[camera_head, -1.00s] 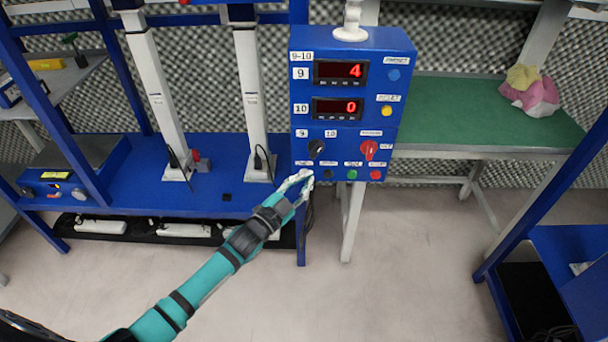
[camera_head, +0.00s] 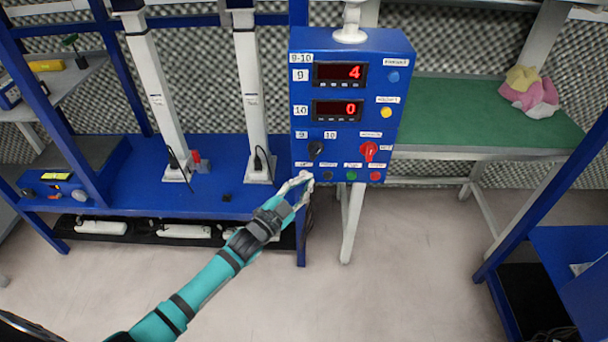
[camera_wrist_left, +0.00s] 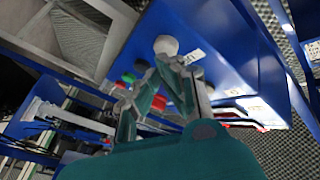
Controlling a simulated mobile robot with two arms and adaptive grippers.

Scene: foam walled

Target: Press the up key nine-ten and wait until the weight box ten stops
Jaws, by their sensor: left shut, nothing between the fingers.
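The blue control box (camera_head: 346,115) labelled 9-10 stands in the middle of the head view. Display 9 (camera_head: 340,74) reads 4 and display 10 (camera_head: 338,110) reads 0. A black selector (camera_head: 316,148) and a red switch (camera_head: 369,151) sit below, above a bottom row with a dark button (camera_head: 328,175), a green button (camera_head: 351,175) and a red button (camera_head: 375,176). My left gripper (camera_head: 306,178) is shut and empty, its tips at the lower left corner of the box, covering whatever key is there. I cannot tell whether they touch. My right gripper is not in view.
Two white columns (camera_head: 156,95) stand on a blue bench (camera_head: 225,150) at left. A green table (camera_head: 470,112) with pink and yellow cloths (camera_head: 530,92) is at right. A blue frame post (camera_head: 545,200) stands farther right. The floor in front is clear.

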